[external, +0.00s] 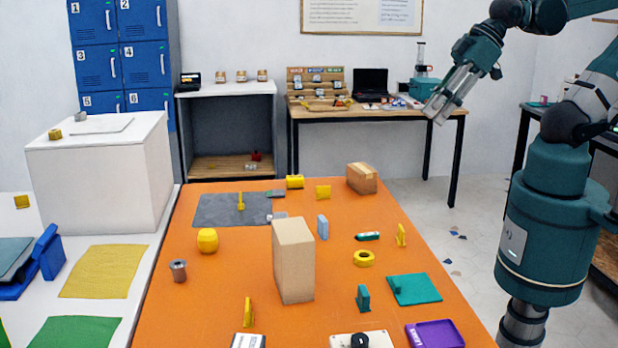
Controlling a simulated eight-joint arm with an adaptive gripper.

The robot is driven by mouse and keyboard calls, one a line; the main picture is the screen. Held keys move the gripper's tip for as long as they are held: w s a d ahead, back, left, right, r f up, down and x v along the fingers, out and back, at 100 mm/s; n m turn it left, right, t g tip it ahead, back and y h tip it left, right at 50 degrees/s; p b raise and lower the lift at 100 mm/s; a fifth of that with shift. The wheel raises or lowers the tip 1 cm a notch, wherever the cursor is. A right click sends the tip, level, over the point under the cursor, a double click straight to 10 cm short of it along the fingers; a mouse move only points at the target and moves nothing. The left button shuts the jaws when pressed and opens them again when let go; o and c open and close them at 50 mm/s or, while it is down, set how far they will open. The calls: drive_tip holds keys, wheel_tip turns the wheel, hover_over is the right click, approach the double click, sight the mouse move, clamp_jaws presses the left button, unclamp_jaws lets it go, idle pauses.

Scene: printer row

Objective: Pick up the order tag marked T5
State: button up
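No marking T5 can be read in the external view, so I cannot tell which piece is that order tag. Several small tag-like pieces stand on the orange table (180,318): a yellow one (401,235) at the right, a yellow one (248,312) at the front, a yellow one (241,201) on the grey mat (215,210), a light blue one (322,227) near the middle, and a teal one (363,298) at the front right. My gripper (437,115) hangs in the air at the upper right, pointing down and left, apart from all of them. Its finger opening is unclear.
A tall cardboard box (294,262) stands mid-table and may hide things behind it. A smaller box (362,178) stands at the back. A yellow ring (364,258), a teal pad (415,289) and a purple tray (435,334) lie at the right. The left front is mostly clear.

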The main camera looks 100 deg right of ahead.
drive_tip(key=w+a+r+n+g, duration=0.1)
drive_tip(key=w+a+r+n, duration=0.15)
drive_tip(key=w, duration=0.45)
drive_tip(key=w+a+r+n+g, duration=0.1)
drive_tip(key=w+a+n, duration=0.15)
drive_tip(key=w, duration=0.55)
drive_tip(key=n+g, duration=0.5)
drive_tip(key=n, duration=0.7)
hover_over(247, 304)
drive_tip(key=f, duration=2.6)
drive_tip(key=shift+s+d+f, duration=0.15)
drive_tip(key=shift+s+d, duration=0.05)
drive_tip(key=shift+d, duration=0.05)
drive_tip(key=shift+w+a+f, duration=0.2)
drive_tip(key=shift+a+f, duration=0.1)
drive_tip(key=shift+f, duration=0.25)
